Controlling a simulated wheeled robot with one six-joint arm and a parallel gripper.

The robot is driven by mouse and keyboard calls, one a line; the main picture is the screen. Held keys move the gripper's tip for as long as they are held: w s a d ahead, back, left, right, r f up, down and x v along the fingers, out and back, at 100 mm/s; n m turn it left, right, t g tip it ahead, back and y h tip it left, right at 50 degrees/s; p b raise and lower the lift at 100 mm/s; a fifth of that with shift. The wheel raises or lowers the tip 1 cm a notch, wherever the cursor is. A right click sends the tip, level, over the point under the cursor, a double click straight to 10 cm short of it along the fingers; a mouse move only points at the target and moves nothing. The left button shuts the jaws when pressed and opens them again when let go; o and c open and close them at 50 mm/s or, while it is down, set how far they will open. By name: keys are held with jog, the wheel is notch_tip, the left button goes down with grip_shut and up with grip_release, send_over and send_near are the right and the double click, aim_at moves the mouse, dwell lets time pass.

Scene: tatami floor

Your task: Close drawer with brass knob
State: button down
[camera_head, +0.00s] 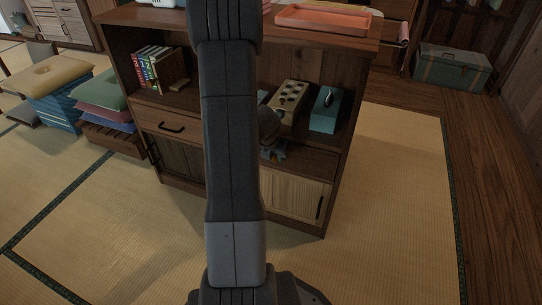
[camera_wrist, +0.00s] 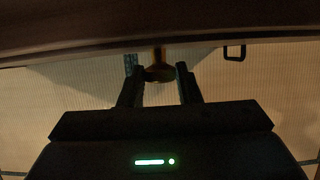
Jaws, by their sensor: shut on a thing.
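The brass knob (camera_wrist: 159,73) shows in the wrist view, dim and brownish, between the two fingers of my gripper (camera_wrist: 160,80). My gripper is shut on it. The dark wooden edge above it in the wrist view is too dark to tell apart as drawer or cabinet. In the head view the wooden cabinet (camera_head: 351,110) stands ahead, and my gripper (camera_head: 273,152) is at its right half, partly hidden behind my arm. A brown front (camera_head: 312,162) shows just right of my gripper. My arm hides much of this area, so I cannot tell how far the drawer stands out.
A left drawer (camera_head: 160,122) has a black handle. A pale lower door (camera_head: 295,195) with a black handle is below my gripper. A dotted box (camera_head: 290,96) and a teal box (camera_head: 326,110) stand on the shelf. Cushions (camera_head: 55,75) are at left. Tatami at right is clear.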

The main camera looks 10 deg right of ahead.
jog(key=shift+w+d+r, duration=0.1)
jog(key=shift+w+d, duration=0.05)
jog(key=shift+w, duration=0.15)
jog(key=c, duration=1.1)
grip_release()
jog(key=shift+d, duration=0.1)
jog(key=p+v, duration=0.8)
jog(key=v, duration=0.5)
jog(key=shift+s+r, duration=0.2)
jog(key=shift+r, duration=0.05)
jog(key=b+x, duration=0.8)
jog(key=x, duration=0.6)
jog(key=shift+s+a+r, duration=0.1)
jog(key=shift+a, duration=0.15)
